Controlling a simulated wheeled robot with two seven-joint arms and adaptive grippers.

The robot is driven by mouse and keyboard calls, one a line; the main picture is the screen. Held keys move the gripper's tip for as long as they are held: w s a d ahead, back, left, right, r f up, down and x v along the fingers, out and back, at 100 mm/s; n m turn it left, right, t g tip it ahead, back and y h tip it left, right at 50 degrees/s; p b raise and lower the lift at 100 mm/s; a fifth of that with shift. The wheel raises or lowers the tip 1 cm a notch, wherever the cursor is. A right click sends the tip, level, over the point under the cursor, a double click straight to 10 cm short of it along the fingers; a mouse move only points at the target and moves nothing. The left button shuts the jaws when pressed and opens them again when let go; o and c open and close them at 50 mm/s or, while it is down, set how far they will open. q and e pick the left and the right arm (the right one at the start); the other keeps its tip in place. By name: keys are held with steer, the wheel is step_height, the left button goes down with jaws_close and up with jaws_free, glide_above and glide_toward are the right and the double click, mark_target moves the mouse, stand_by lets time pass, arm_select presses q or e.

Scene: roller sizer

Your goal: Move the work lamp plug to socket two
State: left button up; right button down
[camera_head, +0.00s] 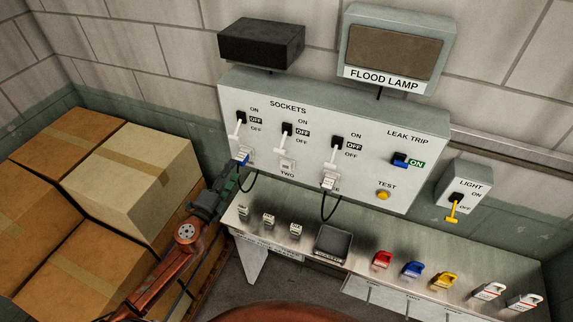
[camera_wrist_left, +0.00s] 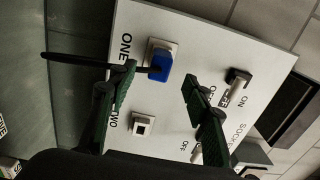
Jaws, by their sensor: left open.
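A blue plug (camera_head: 237,163) with a black cable is in socket one of the grey socket panel (camera_head: 372,190). It also shows in the left wrist view (camera_wrist_left: 160,65), seated in the socket marked ONE. Socket two (camera_head: 287,166) is empty; its bare face shows in the wrist view (camera_wrist_left: 143,125). A white plug (camera_head: 329,182) with a black cable is in the third socket. No lamp name is readable on either plug. My left gripper (camera_head: 231,186) is open in front of socket one, its green fingers (camera_wrist_left: 160,72) on either side of the blue plug, apart from it. My right gripper is not in view.
White switch levers above the sockets point down toward OFF. A steel shelf (camera_head: 345,256) below holds small tags, a dark tray (camera_head: 332,243) and several coloured padlocks. Cardboard boxes (camera_head: 130,175) stand at the left. A light switch (camera_head: 462,193) is at the right.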

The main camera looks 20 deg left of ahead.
mark_target(239, 164)
arm_select(q)
steer(key=shift+w+d, duration=0.2)
steer(key=shift+w, duration=2.75)
steer(key=shift+r+p, duration=0.1)
steer(key=shift+p, duration=0.25)
steer(key=shift+c, duration=0.5)
jaws_close()
steer(key=shift+s, duration=0.15)
steer(key=shift+s+a, duration=0.15)
steer(key=shift+s, duration=1.3)
steer(key=shift+s+a, duration=0.1)
steer(key=shift+s, duration=1.3)
